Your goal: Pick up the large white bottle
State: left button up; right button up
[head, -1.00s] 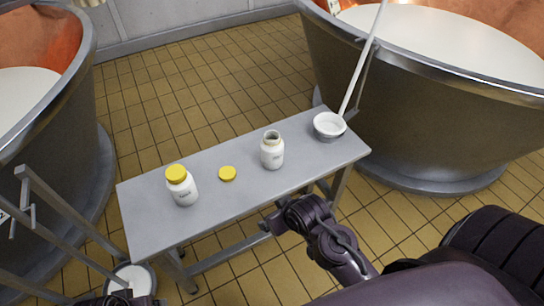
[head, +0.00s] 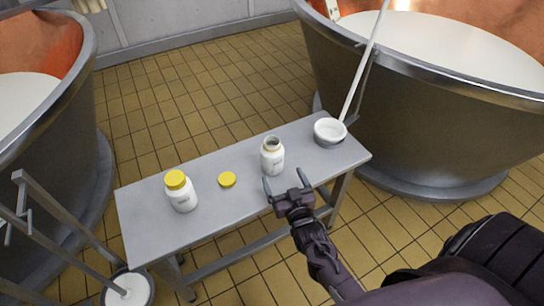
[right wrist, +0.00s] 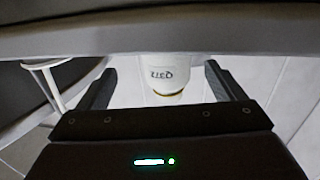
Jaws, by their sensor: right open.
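Two white bottles stand upright on a narrow grey table. One bottle (head: 182,195), at the left, has a yellow cap. The other bottle (head: 272,160), nearer the middle, has an open neck and no cap. They look similar in size, so I cannot tell surely which is the large one. My right gripper (head: 285,181) is open and empty at the table's near edge, just in front of the uncapped bottle. In the right wrist view a white bottle with a dark label (right wrist: 163,73) shows between the spread fingers, apart from them. My left gripper is not in view.
The table (head: 225,215) also holds a loose yellow lid (head: 227,180) and a white bowl (head: 329,131) at its right end. A copper vat (head: 420,110) stands close at right, another (head: 50,135) at left. A bucket (head: 128,290) stands at lower left.

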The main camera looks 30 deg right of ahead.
aim_at(276, 167)
jog(key=w, duration=0.6)
jog(key=shift+w+r+b, duration=0.25)
jog(key=shift+b, duration=0.15)
jog(key=shift+w+d, duration=0.15)
jog(key=shift+w, duration=0.45)
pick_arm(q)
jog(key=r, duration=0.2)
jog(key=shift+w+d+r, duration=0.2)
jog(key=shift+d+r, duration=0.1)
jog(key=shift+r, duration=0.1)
pick_arm(e)
jog(key=shift+r, duration=0.1)
jog(key=c, duration=1.3)
